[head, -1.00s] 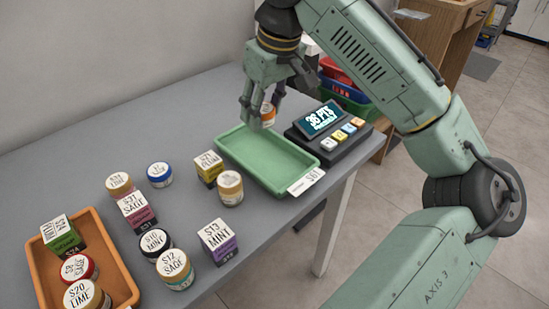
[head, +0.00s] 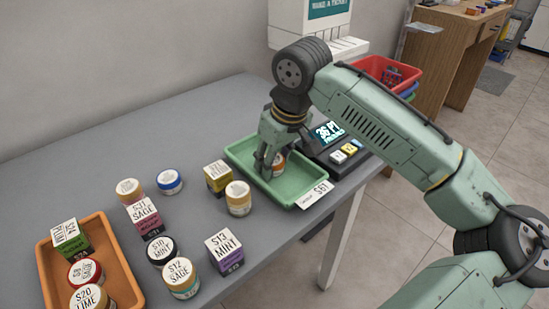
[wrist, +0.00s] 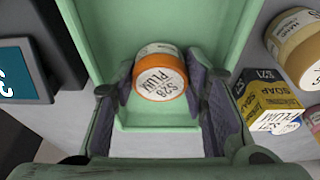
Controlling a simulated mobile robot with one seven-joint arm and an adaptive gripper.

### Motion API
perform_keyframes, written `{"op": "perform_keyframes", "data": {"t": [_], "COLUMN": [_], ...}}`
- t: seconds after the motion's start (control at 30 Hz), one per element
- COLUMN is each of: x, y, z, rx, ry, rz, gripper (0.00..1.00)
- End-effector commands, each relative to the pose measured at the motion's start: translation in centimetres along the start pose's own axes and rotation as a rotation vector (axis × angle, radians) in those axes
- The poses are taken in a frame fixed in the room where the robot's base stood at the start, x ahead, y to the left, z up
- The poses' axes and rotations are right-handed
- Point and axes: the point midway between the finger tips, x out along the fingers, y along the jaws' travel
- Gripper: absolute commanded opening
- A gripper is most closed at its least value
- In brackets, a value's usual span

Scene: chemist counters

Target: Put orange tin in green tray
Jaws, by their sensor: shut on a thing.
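The orange tin (wrist: 161,76) has an orange band and a white lid reading "S28 PLUM". My gripper (wrist: 162,95) is shut on it, with one finger on each side. In the head view, my gripper (head: 269,165) is over the green tray (head: 238,150), and the tin (head: 279,161) partly shows behind the fingers. The green tray also shows in the wrist view (wrist: 140,122), below and around the tin. I cannot tell whether the tin touches the tray floor.
A payment terminal (head: 330,132) stands right of the tray. A yellow box (head: 217,177) and a tan jar (head: 238,198) stand left of it. Several other jars and boxes and an orange tray (head: 122,270) are farther left. The rear counter (head: 150,120) is clear.

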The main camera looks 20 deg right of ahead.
Motion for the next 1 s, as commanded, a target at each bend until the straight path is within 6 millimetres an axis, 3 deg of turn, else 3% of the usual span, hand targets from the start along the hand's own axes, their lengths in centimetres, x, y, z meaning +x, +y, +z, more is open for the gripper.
{"op": "perform_keyframes", "data": {"t": [0.2,0.23,0.5,0.83,1.0], "x": [0.4,0.2,0.2,0.0,-1.7], "y": [0.0,0.0,0.0,0.0,0.0], "z": [0.1,0.1,0.1,0.0,-0.1], "rx": [0.000,0.000,0.000,0.001,0.001], "ry": [0.000,0.000,-0.001,-0.001,0.002], "rz": [-0.001,0.000,0.000,0.001,0.000], "gripper": [0.12,0.42,0.60,0.60,0.60]}}
